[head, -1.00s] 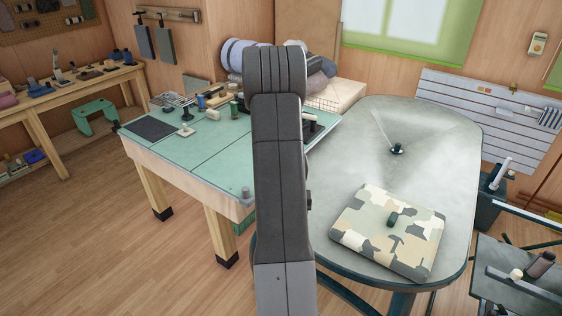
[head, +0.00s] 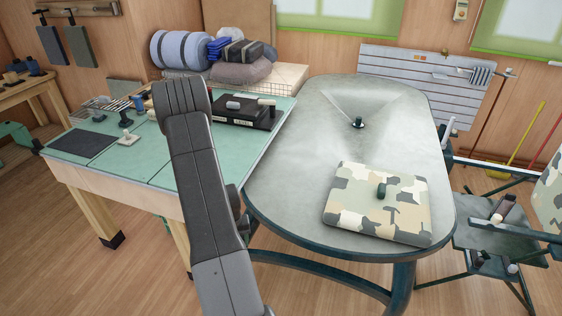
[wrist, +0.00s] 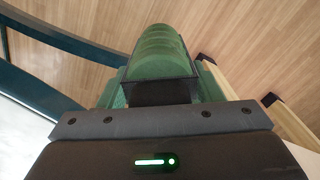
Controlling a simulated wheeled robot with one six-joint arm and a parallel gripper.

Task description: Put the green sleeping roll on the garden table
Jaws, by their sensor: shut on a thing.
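The green sleeping roll (wrist: 160,48) is ribbed and dark green. In the wrist view it sits at the end of my gripper (wrist: 165,92), which is shut on it. Below it in that view I see wood floor and dark table legs, so it is held in the air. In the head view my arm hides both the gripper and the roll. The garden table (head: 305,140) is a grey oval table with dark green legs, right of my arm in the head view. Its left and front-left top is bare.
A camouflage cushion (head: 345,205) with a small dark green item on it lies on the table's front right. A dark fitting (head: 358,123) stands near the middle. A green-topped workbench (head: 95,170) with tools adjoins at left. A folding chair (head: 480,235) stands at right.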

